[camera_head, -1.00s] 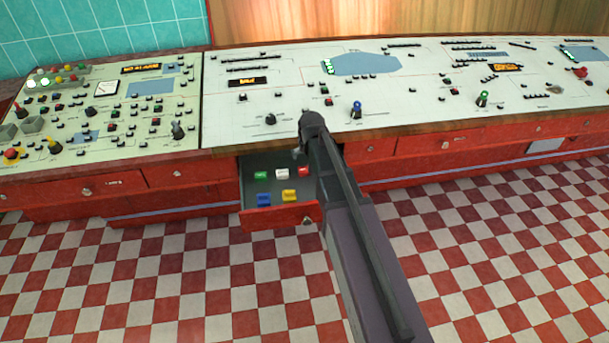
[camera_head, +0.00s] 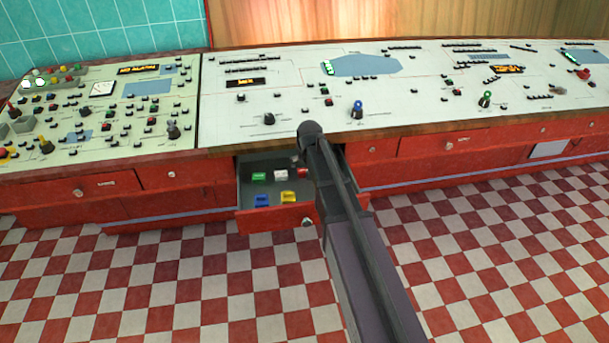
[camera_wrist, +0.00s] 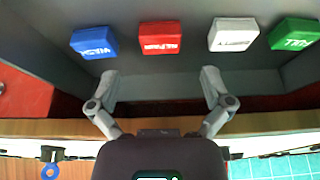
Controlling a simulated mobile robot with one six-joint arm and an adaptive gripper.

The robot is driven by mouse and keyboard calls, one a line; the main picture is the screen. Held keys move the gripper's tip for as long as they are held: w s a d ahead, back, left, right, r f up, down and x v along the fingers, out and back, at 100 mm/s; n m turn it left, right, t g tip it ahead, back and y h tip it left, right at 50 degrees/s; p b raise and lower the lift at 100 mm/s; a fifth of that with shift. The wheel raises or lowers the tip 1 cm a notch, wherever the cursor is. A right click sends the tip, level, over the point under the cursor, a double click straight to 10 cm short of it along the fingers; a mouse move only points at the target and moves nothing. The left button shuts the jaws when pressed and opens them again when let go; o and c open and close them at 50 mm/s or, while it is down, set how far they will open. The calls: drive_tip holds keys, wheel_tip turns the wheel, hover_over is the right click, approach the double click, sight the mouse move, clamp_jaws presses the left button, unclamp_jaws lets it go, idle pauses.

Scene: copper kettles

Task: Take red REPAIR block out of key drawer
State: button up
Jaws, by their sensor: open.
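The open drawer (camera_head: 258,224) holds small coloured blocks. The red block (camera_head: 302,173) sits in its back row, partly covered by my arm. In the wrist view the red block (camera_wrist: 160,38) lies between a blue block (camera_wrist: 94,42) and a white block (camera_wrist: 233,34). Its white lettering is upside down and hard to read. My gripper (camera_wrist: 160,84) is open and empty, its two fingers spread either side of the red block's line. The fingertips appear apart from the block.
A green block (camera_wrist: 293,34) lies beyond the white one. A blue block (camera_head: 261,201) and a yellow block (camera_head: 289,197) lie nearer the drawer front. The control desk (camera_head: 285,105) overhangs the drawer's back. The checkered floor (camera_head: 200,290) in front is clear.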

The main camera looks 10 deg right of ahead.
sight(304, 171)
drive_tip(key=shift+f, duration=0.1)
drive_tip(key=shift+b+x, duration=2.5)
drive_tip(key=shift+s, duration=0.1)
drive_tip(key=c, duration=1.1)
